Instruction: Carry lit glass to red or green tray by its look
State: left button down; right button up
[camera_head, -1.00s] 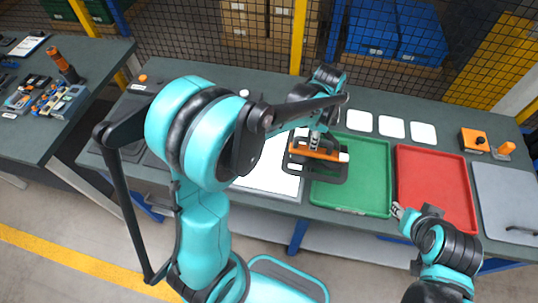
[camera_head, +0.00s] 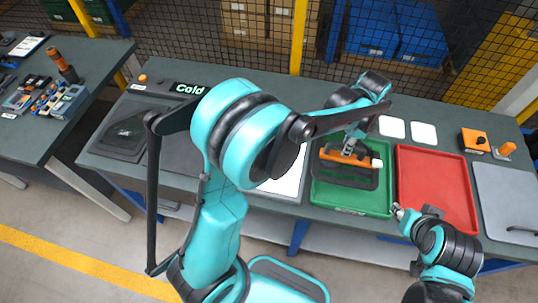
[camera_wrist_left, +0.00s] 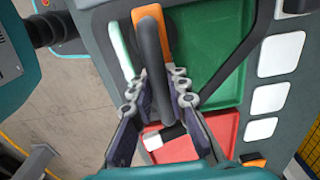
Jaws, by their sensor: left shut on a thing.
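My left gripper (camera_head: 352,148) is shut on an orange-handled tool (camera_head: 345,158) with white ends. A dark, rounded, see-through piece (camera_head: 350,178), which looks like the glass, hangs with it over the green tray (camera_head: 350,208). I cannot tell whether it touches the tray. In the left wrist view the fingers (camera_wrist_left: 157,92) close around a dark bar beside the orange handle (camera_wrist_left: 152,14). The red tray (camera_head: 435,180) is to the right and looks empty. My right gripper (camera_head: 398,209) is near its lower left corner; its opening is too small to judge.
A bright white panel (camera_head: 291,184) lies left of the green tray, partly behind my arm. A dark station (camera_head: 125,130) and a "Cold" sign (camera_head: 188,88) are further left. White squares (camera_head: 424,133) line the back. A grey panel (camera_head: 505,195) lies far right.

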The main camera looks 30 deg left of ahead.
pick_arm(q)
jog(key=w+d, duration=0.3)
jog(key=d, duration=1)
jog(key=shift+w+d, duration=0.2)
jog(key=shift+d, duration=0.1)
jog(key=w+d+p, duration=0.3)
jog(key=d, duration=1)
jog(key=shift+w+d, duration=0.25)
jog(key=shift+d, duration=0.05)
jog(key=shift+d+r, duration=0.1)
